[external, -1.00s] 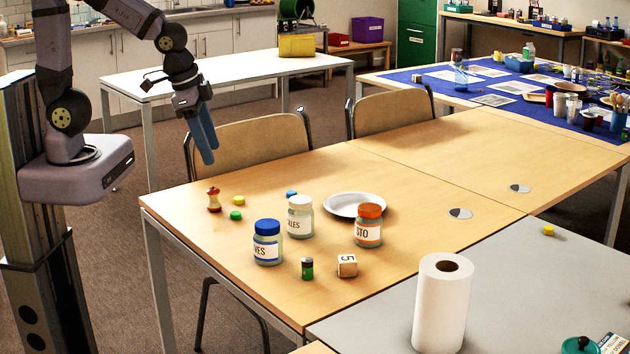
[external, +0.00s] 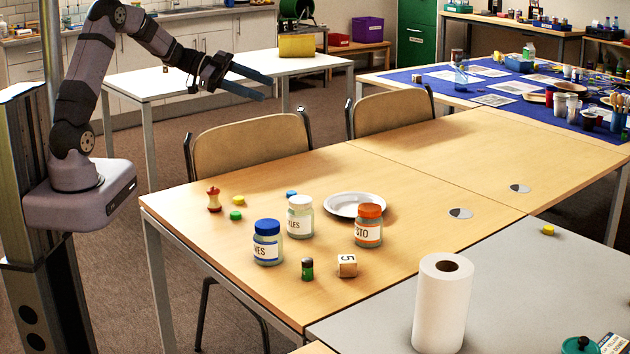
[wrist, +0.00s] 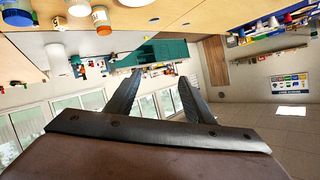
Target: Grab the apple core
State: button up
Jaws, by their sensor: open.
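The red apple core (external: 214,199) stands upright near the left corner of the wooden table (external: 330,278) in the external view. My gripper (external: 268,87) is open and empty, raised well above the table's height and up and to the right of the core in the picture. Its fingers point to the right. In the wrist view, my gripper (wrist: 162,82) shows two spread dark fingers with nothing between them. I cannot make out the apple core in the wrist view.
A blue-lidded jar (external: 267,243), a white-lidded jar (external: 300,217), an orange-lidded jar (external: 368,226) and a white plate (external: 343,204) stand to the right. A chair (external: 250,146) is behind the core.

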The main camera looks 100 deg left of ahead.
jog(key=s+d+f+g+h+b, duration=0.1)
jog(key=s+d+f+h, duration=0.15)
jog(key=s, duration=0.65)
jog(key=s+d+f+g+h+b, duration=0.1)
jog(key=s+f+h, duration=0.2)
jog(key=s, duration=0.6)
send_near(214, 201)
jog(key=shift+w+f+p, duration=0.25)
jog(key=shift+w+p, duration=0.05)
jog(key=shift+w, duration=0.7)
jog(key=shift+f, duration=0.3)
jog(key=shift+p+x, duration=0.3)
jog(key=shift+x, duration=0.45)
jog(key=shift+p+x, duration=1)
jog(key=shift+x, duration=1.9)
jog(key=shift+s+f, duration=0.1)
jog(key=shift+f, duration=0.15)
jog(key=c, duration=1)
jog(key=shift+c, duration=0.2)
